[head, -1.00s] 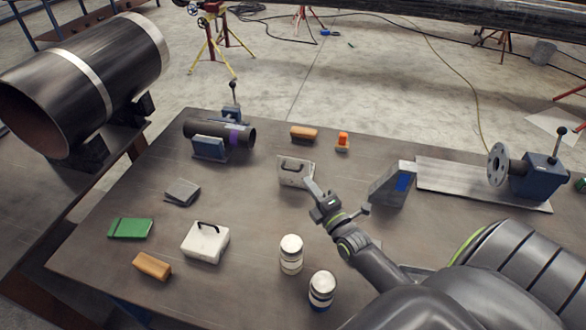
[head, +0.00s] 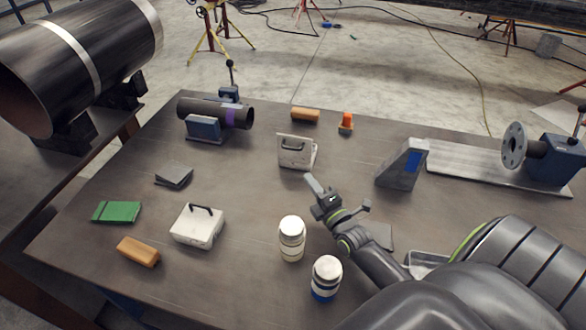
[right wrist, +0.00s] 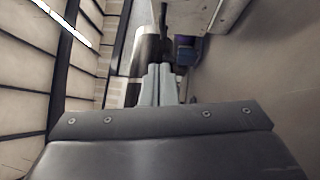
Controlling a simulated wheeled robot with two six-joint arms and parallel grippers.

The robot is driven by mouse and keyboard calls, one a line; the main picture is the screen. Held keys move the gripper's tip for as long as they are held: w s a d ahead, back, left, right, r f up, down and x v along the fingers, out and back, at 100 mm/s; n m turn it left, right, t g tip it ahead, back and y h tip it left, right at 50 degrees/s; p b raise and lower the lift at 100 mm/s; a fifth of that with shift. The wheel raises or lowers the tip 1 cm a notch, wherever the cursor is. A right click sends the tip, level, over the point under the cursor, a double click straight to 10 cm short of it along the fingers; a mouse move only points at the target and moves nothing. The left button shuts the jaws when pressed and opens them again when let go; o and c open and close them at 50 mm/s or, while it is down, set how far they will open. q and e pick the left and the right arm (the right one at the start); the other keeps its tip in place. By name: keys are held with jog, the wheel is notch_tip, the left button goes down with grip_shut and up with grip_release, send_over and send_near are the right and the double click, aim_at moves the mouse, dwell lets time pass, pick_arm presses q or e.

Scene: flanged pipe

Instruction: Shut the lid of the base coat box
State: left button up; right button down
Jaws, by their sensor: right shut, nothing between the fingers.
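Two white boxes with dark handles are on the table in the head view. One (head: 197,227) is at the left front and looks shut, its handle on top. The other (head: 296,152) stands further back in the middle; its handled panel looks raised, facing me, with part of the box behind it. I cannot read which is the base coat box. My right gripper (head: 313,184) is shut and empty, just in front of the back box and apart from it in the picture. Its closed fingers show in the right wrist view (right wrist: 158,82). My left gripper is out of view.
Two white jars (head: 291,238) stand in front, left of my right arm. A grey wedge block (head: 400,166) is right of the back box. The table between the two boxes is clear.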

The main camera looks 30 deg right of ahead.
send_near(293, 152)
jog(key=w+a+r, duration=0.3)
jog(key=w+r, duration=0.1)
jog(key=r, duration=0.1)
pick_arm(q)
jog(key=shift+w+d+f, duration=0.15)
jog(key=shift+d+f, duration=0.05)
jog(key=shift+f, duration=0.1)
pick_arm(e)
jog(key=shift+w+f, duration=0.1)
jog(key=shift+w, duration=0.15)
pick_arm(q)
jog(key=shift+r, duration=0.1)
